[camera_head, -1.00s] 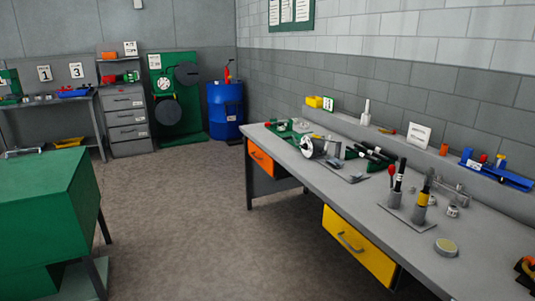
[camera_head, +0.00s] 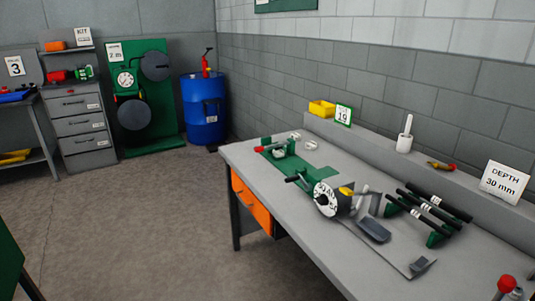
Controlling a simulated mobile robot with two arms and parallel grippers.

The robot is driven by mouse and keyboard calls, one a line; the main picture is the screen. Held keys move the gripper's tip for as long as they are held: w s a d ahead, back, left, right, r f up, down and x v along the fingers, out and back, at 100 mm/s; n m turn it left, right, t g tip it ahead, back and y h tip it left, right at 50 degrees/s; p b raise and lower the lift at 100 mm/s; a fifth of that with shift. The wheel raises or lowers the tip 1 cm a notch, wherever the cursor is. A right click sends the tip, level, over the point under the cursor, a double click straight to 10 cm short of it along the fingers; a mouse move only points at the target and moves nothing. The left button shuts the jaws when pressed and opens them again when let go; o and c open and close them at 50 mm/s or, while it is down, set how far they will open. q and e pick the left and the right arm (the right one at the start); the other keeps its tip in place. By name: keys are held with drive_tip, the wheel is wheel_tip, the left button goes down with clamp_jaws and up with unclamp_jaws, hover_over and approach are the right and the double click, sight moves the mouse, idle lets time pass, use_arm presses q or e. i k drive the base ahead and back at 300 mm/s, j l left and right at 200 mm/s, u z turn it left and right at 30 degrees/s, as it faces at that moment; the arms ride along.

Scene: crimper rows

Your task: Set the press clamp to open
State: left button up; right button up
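On the grey workbench (camera_head: 250,160) a green base plate (camera_head: 310,172) carries a small green and metal clamp-like fixture (camera_head: 283,147) with a red-tipped handle at its left. In front of it stands a crimping press (camera_head: 340,203) with a white marked dial (camera_head: 325,199), a black lever at its left and a yellow part on top. I cannot tell which of these is the press clamp, or whether its jaw is open or shut at this size. Neither of my grippers is in view.
Black-handled tools (camera_head: 428,212) lie on green stands right of the press. A ledge behind holds a yellow bin (camera_head: 321,108), a "19" card (camera_head: 343,114) and a "DEPTH 30 mm" card (camera_head: 502,183). A blue drum (camera_head: 203,110) stands at the back. The floor (camera_head: 130,215) left of the bench is clear.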

sight(279, 146)
drive_tip(key=i+j+z, duration=0.15)
drive_tip(key=z, duration=0.3)
drive_tip(key=i+j+z, duration=0.15)
drive_tip(key=j+z, duration=0.15)
drive_tip(key=z, duration=0.2)
drive_tip(key=i+j+z, duration=0.1)
drive_tip(key=j+z, duration=0.2)
drive_tip(key=z, duration=0.15)
